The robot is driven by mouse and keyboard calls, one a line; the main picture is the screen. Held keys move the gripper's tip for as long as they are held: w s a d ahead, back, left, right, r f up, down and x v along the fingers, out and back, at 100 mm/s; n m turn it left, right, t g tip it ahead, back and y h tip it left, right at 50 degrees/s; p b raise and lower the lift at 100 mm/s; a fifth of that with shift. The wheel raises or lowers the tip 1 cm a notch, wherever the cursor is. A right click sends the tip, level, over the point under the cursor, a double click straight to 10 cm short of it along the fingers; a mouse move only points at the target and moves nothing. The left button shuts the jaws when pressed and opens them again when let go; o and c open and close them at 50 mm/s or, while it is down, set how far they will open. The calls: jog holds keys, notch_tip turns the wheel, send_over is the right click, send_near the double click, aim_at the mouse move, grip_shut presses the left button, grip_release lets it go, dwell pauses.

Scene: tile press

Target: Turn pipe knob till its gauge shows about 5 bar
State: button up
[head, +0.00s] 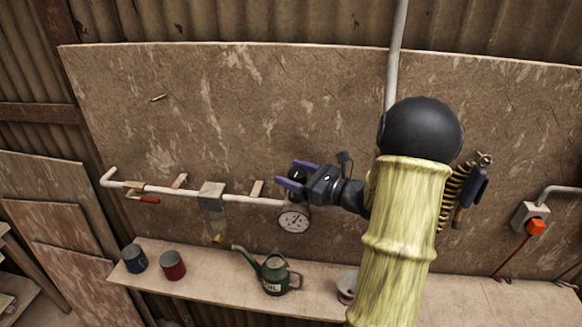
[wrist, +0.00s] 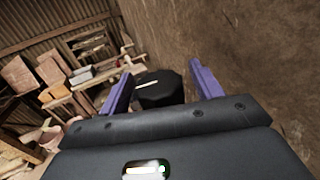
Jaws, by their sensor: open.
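The pipe (head: 257,199) runs along the wall board and ends near a round white gauge (head: 294,220). The gauge's dial is too small for me to read its needle surely. My gripper (head: 290,178), with purple fingers, is just above the gauge. In the wrist view a black knob (wrist: 158,92) with a white mark line shows between the two spread fingers (wrist: 160,88). A gap shows at the right finger; contact at the left one I cannot tell. The knob is mostly hidden by the gripper in the head view.
A shelf (head: 215,262) below holds a dark blue mug (head: 134,259), a red mug (head: 172,266), a green oil can (head: 275,275) and a bowl (head: 346,286). A red-handled valve (head: 148,200) sits at the pipe's left. An orange plug (head: 537,227) is at right.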

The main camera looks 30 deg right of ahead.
jog(key=shift+w+a, duration=0.35)
jog(key=shift+w, duration=0.1)
jog(key=shift+c, duration=0.3)
jog(key=c, duration=0.9)
jog(key=shift+f+h, duration=0.1)
jog(key=shift+h, duration=0.2)
jog(key=shift+c, duration=0.2)
jog(key=shift+m+t+b, duration=0.3)
jog(key=shift+b, duration=0.2)
jog(key=shift+m+h+b, duration=0.3)
jog(key=shift+h+b, duration=0.05)
jog(key=shift+h, duration=0.15)
jog(key=shift+d+t+h, duration=0.1)
jog(key=shift+t+h, duration=0.2)
jog(key=shift+t, duration=0.1)
